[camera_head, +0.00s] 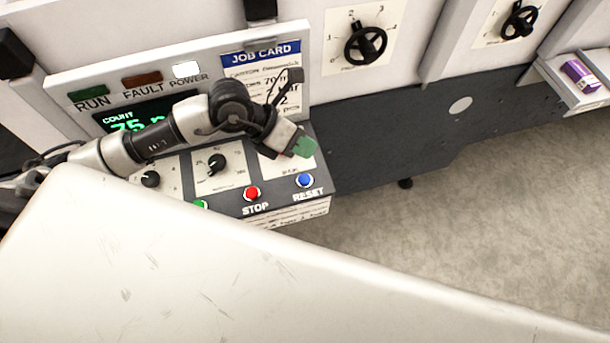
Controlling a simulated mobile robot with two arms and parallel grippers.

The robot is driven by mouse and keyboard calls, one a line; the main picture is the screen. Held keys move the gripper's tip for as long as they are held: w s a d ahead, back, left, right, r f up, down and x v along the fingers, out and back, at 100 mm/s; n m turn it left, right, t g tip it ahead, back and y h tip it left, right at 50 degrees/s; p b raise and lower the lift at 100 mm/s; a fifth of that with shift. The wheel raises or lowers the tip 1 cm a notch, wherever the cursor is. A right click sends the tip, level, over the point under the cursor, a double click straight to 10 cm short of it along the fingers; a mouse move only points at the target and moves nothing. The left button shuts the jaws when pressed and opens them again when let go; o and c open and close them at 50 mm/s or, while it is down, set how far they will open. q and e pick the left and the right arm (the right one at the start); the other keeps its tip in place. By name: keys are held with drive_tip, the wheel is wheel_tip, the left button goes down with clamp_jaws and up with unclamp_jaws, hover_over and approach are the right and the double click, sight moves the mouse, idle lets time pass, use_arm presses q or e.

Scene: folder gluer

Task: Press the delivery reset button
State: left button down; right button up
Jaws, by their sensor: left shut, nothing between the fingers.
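A blue button (306,180) labelled RESET sits at the right end of the control panel's (228,196) lower row. No word "delivery" is readable beside it. My left arm reaches across the panel from the left. My left gripper (303,147), with a green tip, is shut and empty. It shows just above the blue button in the picture and hides part of a white plate behind it. I see no clear contact with the button. My right gripper is not in view.
A red STOP button (252,193) and a partly hidden green button (201,204) are left of RESET. Black knobs (217,164) are above. Handwheels (365,44) are on the machine. A purple roll (579,75) lies on a tray at right. Bare floor (480,210) lies right of the panel.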

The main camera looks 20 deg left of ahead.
sight(303, 176)
use_arm(q)
wheel_tip(303, 176, down, 3)
drive_tip(key=shift+s+r+b, duration=0.15)
drive_tip(key=shift+r+b, duration=0.05)
drive_tip(key=shift+b, duration=0.55)
wheel_tip(303, 176, down, 5)
drive_tip(key=b, duration=0.3)
drive_tip(key=shift+r+b, duration=0.1)
drive_tip(key=shift+b, duration=0.25)
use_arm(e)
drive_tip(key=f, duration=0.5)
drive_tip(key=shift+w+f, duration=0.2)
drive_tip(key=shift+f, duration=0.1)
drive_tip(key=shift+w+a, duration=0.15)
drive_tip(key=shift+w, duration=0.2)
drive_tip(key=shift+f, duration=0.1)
use_arm(q)
drive_tip(key=shift+f+b, duration=0.35)
drive_tip(key=shift+f, duration=0.05)
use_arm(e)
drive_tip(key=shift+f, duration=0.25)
